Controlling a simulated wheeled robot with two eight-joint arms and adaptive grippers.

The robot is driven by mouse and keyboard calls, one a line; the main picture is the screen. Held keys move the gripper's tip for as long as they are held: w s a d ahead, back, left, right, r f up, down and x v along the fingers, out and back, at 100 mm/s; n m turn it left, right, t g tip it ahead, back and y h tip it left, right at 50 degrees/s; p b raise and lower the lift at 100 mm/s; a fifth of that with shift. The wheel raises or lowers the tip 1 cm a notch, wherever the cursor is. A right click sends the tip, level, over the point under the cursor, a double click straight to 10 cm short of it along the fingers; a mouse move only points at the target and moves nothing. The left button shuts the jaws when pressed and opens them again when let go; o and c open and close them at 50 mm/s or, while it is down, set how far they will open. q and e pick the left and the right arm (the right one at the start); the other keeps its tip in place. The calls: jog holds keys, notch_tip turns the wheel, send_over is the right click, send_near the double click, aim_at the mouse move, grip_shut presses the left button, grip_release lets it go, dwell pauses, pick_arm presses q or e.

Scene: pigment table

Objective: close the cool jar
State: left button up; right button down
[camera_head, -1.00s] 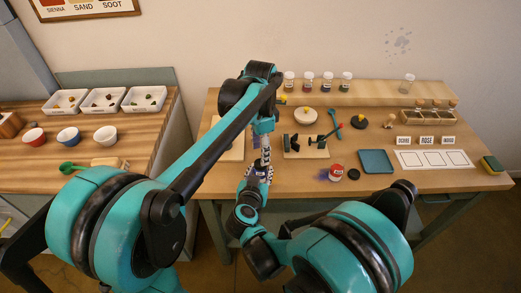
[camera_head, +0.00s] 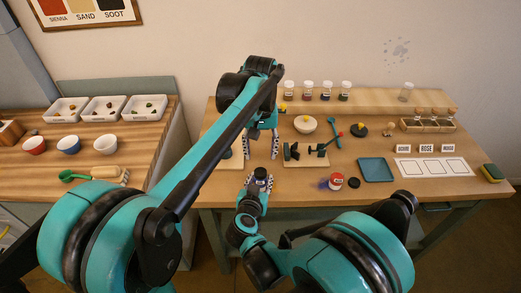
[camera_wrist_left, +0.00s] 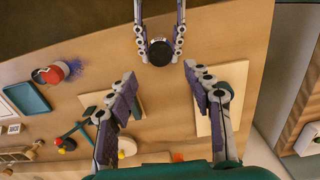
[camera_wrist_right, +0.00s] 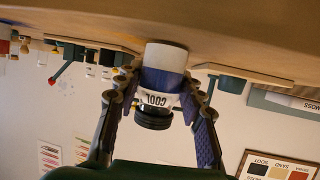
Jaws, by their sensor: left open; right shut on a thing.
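The cool jar (camera_wrist_right: 158,83) is held in my right gripper (camera_head: 259,183), which is shut around its sides. It has a white and blue-purple body with a COOL label. A black lid (camera_wrist_right: 153,118) sits on its mouth; how tightly, I cannot tell. In the left wrist view the lid (camera_wrist_left: 160,52) shows from above, between the right gripper's fingers. In the head view the jar (camera_head: 260,173) is upright at the table's front edge. My left gripper (camera_head: 261,147) is open and empty, above and behind the lid, apart from it.
A wooden stand with black parts (camera_head: 305,155) is behind. A teal tray (camera_head: 376,170) lies further right. A pale board (camera_head: 225,155) lies left.

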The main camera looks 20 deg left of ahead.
aim_at(261, 172)
pick_arm(q)
jog(key=shift+f, duration=0.1)
jog(key=shift+f, duration=3.9)
grip_shut()
jog(key=shift+o, duration=0.8)
grip_release()
jog(key=shift+r, duration=0.1)
